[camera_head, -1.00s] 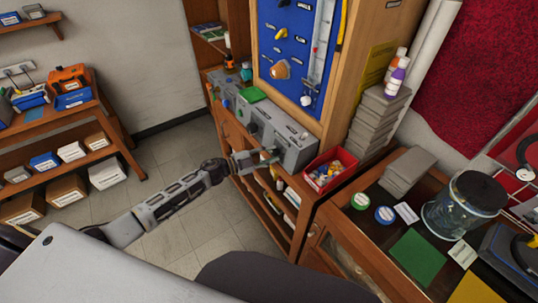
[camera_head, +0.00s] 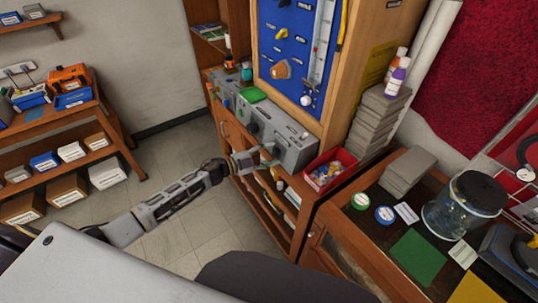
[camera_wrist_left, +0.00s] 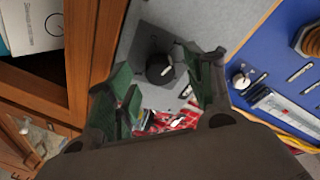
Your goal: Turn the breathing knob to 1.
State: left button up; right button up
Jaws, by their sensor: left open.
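The testbench is a grey box (camera_head: 294,152) on a wooden cabinet, at the centre of the head view. In the left wrist view a black round knob (camera_wrist_left: 160,69) with a white pointer mark sits on the grey panel. I cannot read a scale around it. My left gripper (camera_head: 268,156) is in front of the box in the head view, and hides part of its front. In the left wrist view its open green-lined fingers (camera_wrist_left: 161,72) appear on either side of the knob. I cannot tell whether they touch it. My right gripper is not in view.
A red bin (camera_head: 330,170) of small parts stands right of the box. A blue tool panel (camera_head: 290,45) rises behind it. Grey stacked blocks (camera_head: 372,120) and a glass jar (camera_head: 462,210) stand further right. The floor to the left is clear.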

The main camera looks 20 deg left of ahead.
pick_arm(q)
jog(key=v, duration=1.2)
dwell(0.5)
dwell(0.6)
